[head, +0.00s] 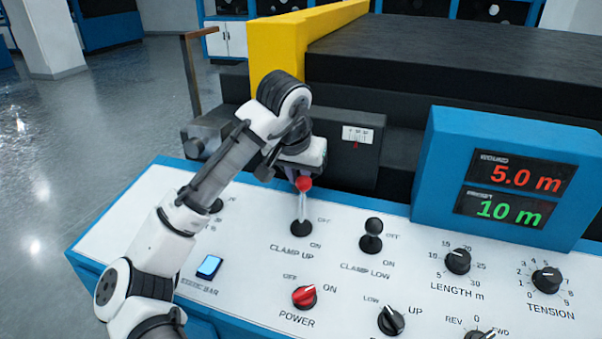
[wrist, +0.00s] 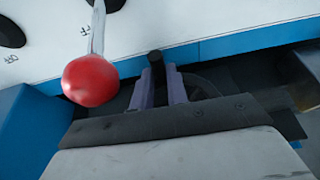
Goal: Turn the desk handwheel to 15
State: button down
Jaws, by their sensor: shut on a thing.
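My gripper (head: 300,160) is at the front of the dark machine block, just behind the clamp-up lever. In the wrist view its two purple fingers (wrist: 161,82) are shut on a short dark upright handle (wrist: 155,60). A dark round shape (wrist: 203,84) behind the fingers looks like part of the handwheel; most of it is hidden. In the head view my arm and gripper cover the wheel. A small white scale (head: 358,134) with a red pointer is on the block, right of my gripper. Its numbers are too small to read.
The red-knobbed clamp-up lever (head: 303,185) stands close to my gripper; its red ball (wrist: 90,80) is left of the fingers in the wrist view. The clamp-low lever (head: 372,238), knobs and the blue display box (head: 500,150) are to the right.

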jog(key=shift+w+a+t+y, duration=0.1)
jog(key=shift+a+t+y, duration=0.15)
jog(key=shift+y, duration=0.65)
jog(key=c, duration=1.4)
grip_release()
jog(key=v, duration=1.3)
jog(key=shift+s+r, duration=0.25)
jog(key=shift+r, duration=0.1)
